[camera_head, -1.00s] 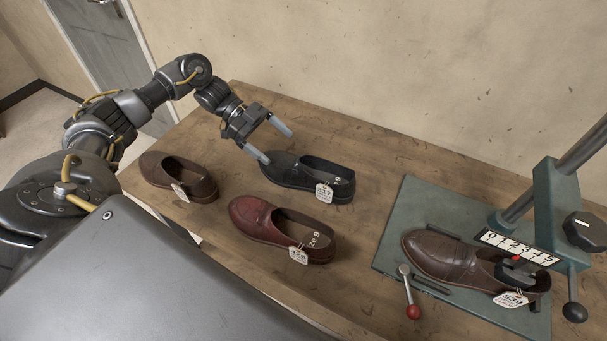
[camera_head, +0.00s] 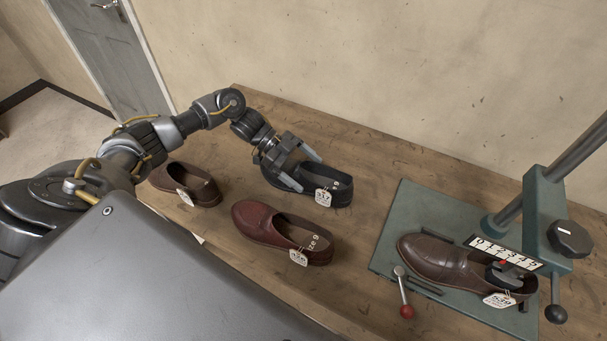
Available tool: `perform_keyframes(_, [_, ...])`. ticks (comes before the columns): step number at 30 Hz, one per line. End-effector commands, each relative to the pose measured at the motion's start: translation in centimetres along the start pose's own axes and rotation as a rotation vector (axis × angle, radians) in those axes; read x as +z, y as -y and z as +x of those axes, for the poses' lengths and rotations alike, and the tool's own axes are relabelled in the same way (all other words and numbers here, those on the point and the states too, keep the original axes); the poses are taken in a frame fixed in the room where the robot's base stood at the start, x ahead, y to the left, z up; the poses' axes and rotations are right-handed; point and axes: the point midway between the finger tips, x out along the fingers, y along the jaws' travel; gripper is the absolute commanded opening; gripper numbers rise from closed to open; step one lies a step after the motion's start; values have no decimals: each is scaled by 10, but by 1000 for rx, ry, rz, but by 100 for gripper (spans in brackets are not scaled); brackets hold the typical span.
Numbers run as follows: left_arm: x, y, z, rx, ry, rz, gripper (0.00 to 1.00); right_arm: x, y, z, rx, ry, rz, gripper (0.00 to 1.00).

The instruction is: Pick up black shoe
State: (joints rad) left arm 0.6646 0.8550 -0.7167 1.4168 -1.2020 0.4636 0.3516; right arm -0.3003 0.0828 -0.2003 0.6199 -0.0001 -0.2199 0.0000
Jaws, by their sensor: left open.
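The black shoe (camera_head: 335,182) lies on the wooden table near its back left, with a white tag (camera_head: 323,198) marked 317 on its side. My left gripper (camera_head: 306,171) is open. It is over the front part of the shoe, one finger on the near side and one on the far side. The gripper hides much of the shoe's toe. I cannot tell whether the fingers touch the shoe. My right gripper is not in view.
A dark red shoe (camera_head: 262,220) lies just in front of the black shoe. A brown shoe (camera_head: 178,178) lies to the left. The table behind the black shoe is clear.

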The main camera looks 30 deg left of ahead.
Motion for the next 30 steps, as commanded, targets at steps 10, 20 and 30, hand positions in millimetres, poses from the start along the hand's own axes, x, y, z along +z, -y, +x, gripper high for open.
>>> perform_keyframes(10, [1, 0, 0, 0, 0, 0, 72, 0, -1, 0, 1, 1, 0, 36])
perform_keyframes(20, [0, 0, 0, -1, -1, 2, 30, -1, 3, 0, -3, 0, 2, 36])
perform_keyframes(30, [-4, 1, -2, -1, -2, 3, 30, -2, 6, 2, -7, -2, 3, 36])
